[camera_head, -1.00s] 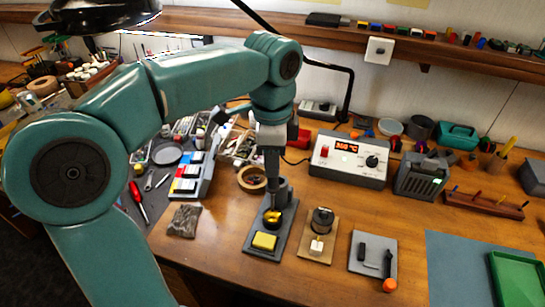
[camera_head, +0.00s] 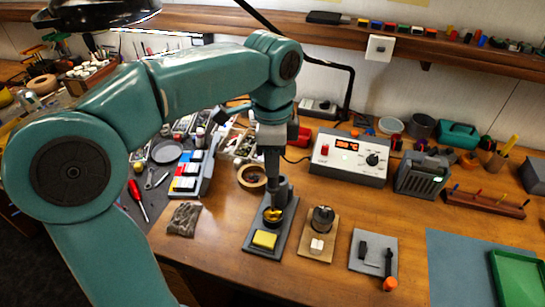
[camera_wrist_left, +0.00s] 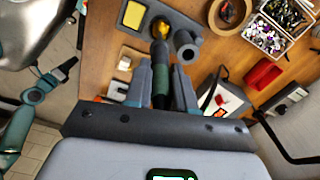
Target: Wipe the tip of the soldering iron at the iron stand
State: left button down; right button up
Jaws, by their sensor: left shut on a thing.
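My left gripper (camera_head: 272,165) points down over the iron stand (camera_head: 252,246), a grey base on the bench. In the left wrist view its two fingers (camera_wrist_left: 162,80) are shut on the soldering iron (camera_wrist_left: 160,88), which has a dark green handle. The iron's front end points at the cup of brass wool (camera_head: 272,216) on the stand; its very tip is hidden at the cup. A yellow sponge (camera_head: 264,240) lies in the stand's near end, and a grey round holder (camera_head: 284,187) stands at its far end. My right gripper is not in view.
A soldering station (camera_head: 348,158) with a lit display stands behind right. A wooden board (camera_head: 318,235) with a dark spool-like part is close to the right of the stand. A tape roll (camera_head: 252,178) lies behind left. The blue mat (camera_head: 465,265) has bare room.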

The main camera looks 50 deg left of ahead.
pick_arm(q)
jog(key=shift+f, duration=0.35)
dwell(0.5)
dwell(1.9)
jog(key=shift+r, duration=0.1)
dwell(0.4)
notch_tip(320, 180, up, 6)
jog(key=p, duration=0.6)
